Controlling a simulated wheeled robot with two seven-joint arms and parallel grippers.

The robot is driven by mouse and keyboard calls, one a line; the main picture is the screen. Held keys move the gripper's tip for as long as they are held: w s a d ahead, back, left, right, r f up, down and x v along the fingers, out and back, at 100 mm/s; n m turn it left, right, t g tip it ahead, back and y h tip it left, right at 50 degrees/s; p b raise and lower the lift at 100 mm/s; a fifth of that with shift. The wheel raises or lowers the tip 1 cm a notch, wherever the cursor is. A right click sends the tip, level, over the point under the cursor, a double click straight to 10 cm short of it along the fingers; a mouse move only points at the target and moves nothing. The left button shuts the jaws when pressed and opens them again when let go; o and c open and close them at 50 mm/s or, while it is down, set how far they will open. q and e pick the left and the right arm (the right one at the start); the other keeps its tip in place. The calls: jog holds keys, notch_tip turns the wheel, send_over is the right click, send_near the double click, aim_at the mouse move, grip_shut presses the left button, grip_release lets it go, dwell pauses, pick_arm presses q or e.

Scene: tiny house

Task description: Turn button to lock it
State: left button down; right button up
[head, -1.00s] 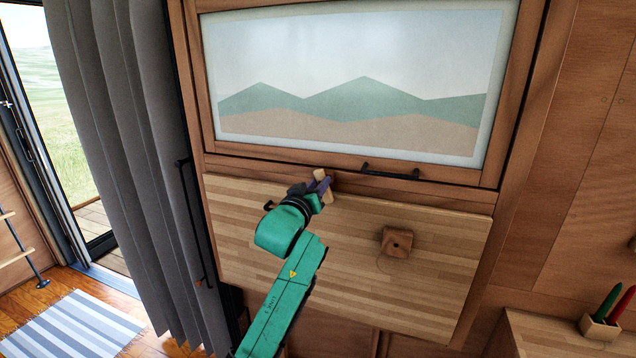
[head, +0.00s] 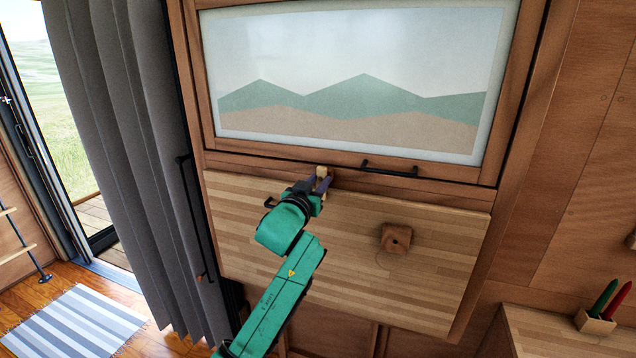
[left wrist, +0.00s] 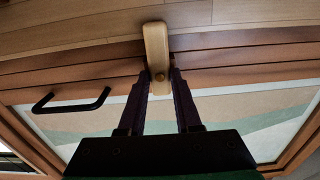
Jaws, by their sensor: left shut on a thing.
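The button (head: 322,172) is a small pale wooden turn-piece on the frame rail, between the picture and the light wooden panel (head: 270,230) below. In the left wrist view, the button (left wrist: 155,42) stands lengthwise across the seam between the brown rail and the panel, with a round pivot at its near end. My left gripper (head: 321,181) reaches it from below in the head view. Its two dark fingers (left wrist: 162,76) sit on either side of the button's near end, shut on it. The fingers partly hide the button in the head view. My right gripper is out of view.
A black bar handle (head: 390,170) is on the rail to the right. A wooden block (head: 396,239) sticks out from the panel. A grey curtain (head: 125,150) hangs at left. A pen holder (head: 596,324) stands at lower right.

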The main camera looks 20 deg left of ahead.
pick_arm(q)
jog(key=shift+f, duration=0.1)
jog(key=c, duration=0.6)
grip_release()
jog(key=shift+s, duration=0.45)
jog(key=s+b, duration=0.4)
jog(key=s, duration=0.9)
jog(key=shift+s+a+b, duration=0.3)
jog(key=shift+a, duration=0.15)
